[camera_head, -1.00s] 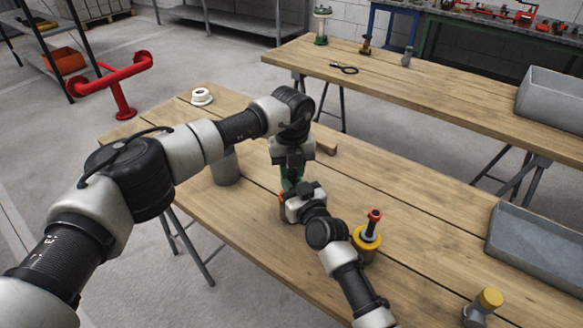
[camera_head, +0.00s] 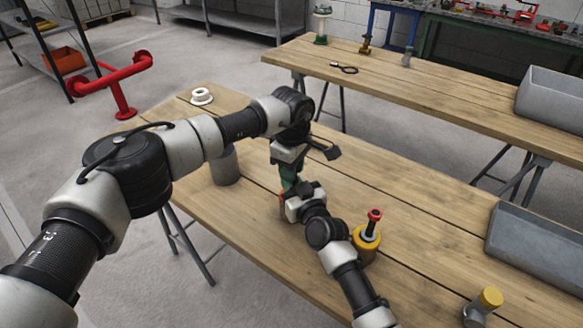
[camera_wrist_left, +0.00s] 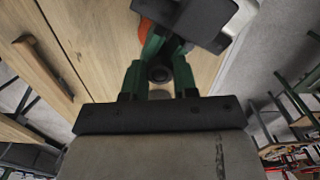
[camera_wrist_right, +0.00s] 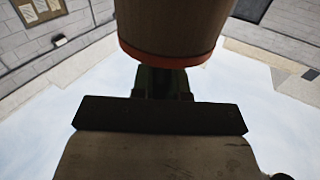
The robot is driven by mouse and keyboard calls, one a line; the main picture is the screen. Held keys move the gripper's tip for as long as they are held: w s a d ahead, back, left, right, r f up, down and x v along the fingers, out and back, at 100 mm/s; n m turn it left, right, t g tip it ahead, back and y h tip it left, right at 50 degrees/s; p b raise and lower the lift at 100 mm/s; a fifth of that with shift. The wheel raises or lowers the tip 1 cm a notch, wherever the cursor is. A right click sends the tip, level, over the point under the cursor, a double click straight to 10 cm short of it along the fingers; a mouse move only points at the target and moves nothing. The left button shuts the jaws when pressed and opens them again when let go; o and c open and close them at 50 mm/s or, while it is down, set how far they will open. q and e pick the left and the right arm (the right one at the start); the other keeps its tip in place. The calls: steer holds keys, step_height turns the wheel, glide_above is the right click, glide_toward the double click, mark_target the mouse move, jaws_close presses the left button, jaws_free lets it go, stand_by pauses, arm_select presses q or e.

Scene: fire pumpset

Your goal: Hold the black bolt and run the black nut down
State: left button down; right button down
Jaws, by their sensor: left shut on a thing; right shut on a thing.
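My left gripper (camera_wrist_left: 159,75) points down over the near table, its green fingers closed around a small dark round part, the black nut (camera_wrist_left: 160,73). In the head view the left gripper (camera_head: 289,180) is directly above my right gripper (camera_head: 288,203), which reaches in from the lower right. In the right wrist view the right gripper's green fingers (camera_wrist_right: 163,82) are partly hidden behind a brown cylinder (camera_wrist_right: 170,25) with an orange-red rim. The black bolt is not clearly visible; what the right fingers grip is hidden.
A yellow-based stand with a red-topped post (camera_head: 368,238) is close to my right forearm. A grey cylinder (camera_head: 226,167), a white ring (camera_head: 201,96), a yellow-capped cylinder (camera_head: 485,304) and a grey tray (camera_head: 540,250) are on the near table. The table's middle right is clear.

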arm_select(q)
steer(key=m, duration=1.5)
steer(key=c, duration=0.8)
jaws_free()
step_height(320, 180, up, 12)
